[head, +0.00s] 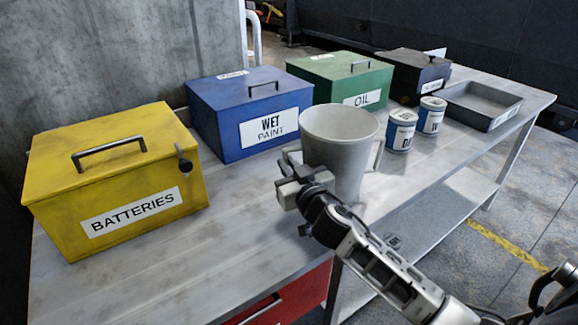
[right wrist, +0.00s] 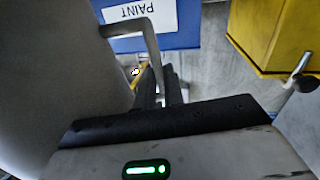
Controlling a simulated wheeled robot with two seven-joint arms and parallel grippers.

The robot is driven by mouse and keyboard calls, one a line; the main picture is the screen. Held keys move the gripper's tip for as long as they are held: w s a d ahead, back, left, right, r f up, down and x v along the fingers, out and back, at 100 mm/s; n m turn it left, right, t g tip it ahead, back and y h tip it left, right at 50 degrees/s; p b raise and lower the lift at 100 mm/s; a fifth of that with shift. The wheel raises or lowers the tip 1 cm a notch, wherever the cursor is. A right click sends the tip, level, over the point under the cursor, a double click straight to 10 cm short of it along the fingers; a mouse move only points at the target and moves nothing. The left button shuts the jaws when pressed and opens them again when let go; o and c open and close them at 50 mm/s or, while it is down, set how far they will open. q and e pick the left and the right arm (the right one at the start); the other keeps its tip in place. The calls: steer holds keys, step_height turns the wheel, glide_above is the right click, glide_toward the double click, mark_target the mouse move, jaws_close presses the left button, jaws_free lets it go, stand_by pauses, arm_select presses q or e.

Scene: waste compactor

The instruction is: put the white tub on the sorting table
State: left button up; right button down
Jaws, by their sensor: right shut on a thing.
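The white tub (head: 342,140), a tapered pail with a wide open top and side handles, is upright at the front edge of the sorting table (head: 235,205) in the head view. My right gripper (head: 292,180) is shut on the tub's left handle. In the right wrist view the tub (right wrist: 50,70) fills the left side, and its handle (right wrist: 150,42) runs down between the fingers (right wrist: 163,88). The gripper and arm hide part of the tub's base, so I cannot tell whether it touches the table top. My left gripper is not in view.
A yellow batteries box (head: 115,180), blue wet paint box (head: 250,112), green oil box (head: 340,78) and dark box (head: 415,75) line the back. Two cans (head: 400,130) and a grey tray (head: 482,105) stand right. The table's left front is clear.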

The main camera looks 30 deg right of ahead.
steer(key=c, duration=1.5)
jaws_free()
steer(key=shift+r, duration=0.1)
arm_select(q)
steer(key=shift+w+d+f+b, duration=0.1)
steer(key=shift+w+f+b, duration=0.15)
steer(key=shift+b, duration=0.45)
arm_select(e)
steer(key=s+a, duration=0.1)
steer(key=s, duration=1.1)
steer(key=shift+a, duration=0.2)
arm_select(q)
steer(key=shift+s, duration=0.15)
